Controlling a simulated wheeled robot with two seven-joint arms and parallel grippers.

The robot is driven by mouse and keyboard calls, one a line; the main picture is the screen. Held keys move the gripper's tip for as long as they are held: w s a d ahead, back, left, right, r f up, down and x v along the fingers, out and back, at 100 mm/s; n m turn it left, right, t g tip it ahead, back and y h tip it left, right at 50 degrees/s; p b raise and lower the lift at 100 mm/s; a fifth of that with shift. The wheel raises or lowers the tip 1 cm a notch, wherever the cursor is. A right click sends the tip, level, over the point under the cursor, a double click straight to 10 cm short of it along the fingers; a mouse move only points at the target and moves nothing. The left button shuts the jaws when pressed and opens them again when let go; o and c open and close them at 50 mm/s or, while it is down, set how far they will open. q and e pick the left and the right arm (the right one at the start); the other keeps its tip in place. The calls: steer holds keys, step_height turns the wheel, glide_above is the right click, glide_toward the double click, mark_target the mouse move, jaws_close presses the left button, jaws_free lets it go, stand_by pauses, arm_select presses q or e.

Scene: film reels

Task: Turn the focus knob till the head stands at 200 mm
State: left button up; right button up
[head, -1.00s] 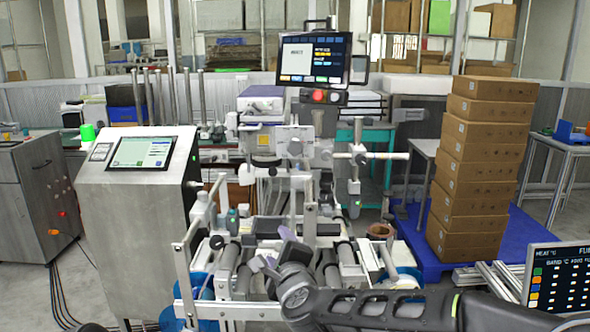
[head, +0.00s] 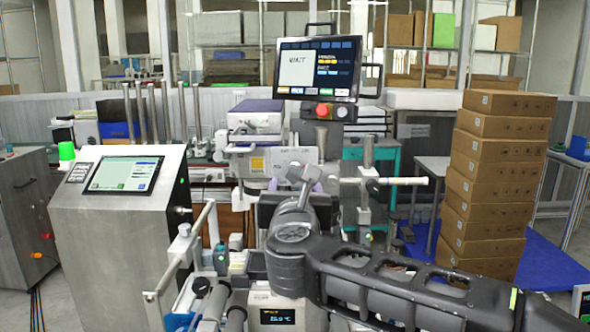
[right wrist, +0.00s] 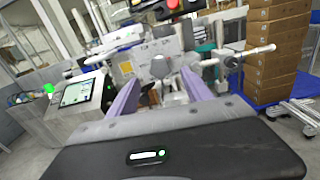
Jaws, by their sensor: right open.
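The machine's head (head: 255,122) is a pale unit with a purple lid, behind my right arm in the head view. In the right wrist view a rounded grey knob (right wrist: 160,68) shows on the pale front of the machine; it may be the focus knob. My right gripper (right wrist: 161,80) is open, its two purple fingers pointing at this front, with the knob seen between their tips. I cannot tell how far apart they are in depth. In the head view my right gripper (head: 295,184) is mostly hidden by its own wrist. No millimetre scale is readable. My left gripper is out of view.
A monitor (head: 318,70) reading "WAIT" stands above a red button (head: 322,109). A grey console (head: 120,225) with a tablet screen is at left. A rod with a pale handle (head: 400,181) sticks out right of my wrist. Stacked cartons (head: 490,180) stand at right.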

mark_target(295, 175)
steer(key=w+p, duration=0.2)
steer(key=w, duration=0.4)
steer(key=shift+w+r, duration=0.1)
steer(key=shift+r, duration=0.1)
steer(key=shift+w+f, duration=0.1)
steer(key=shift+w, duration=0.55)
jaws_close()
stand_by(0.3)
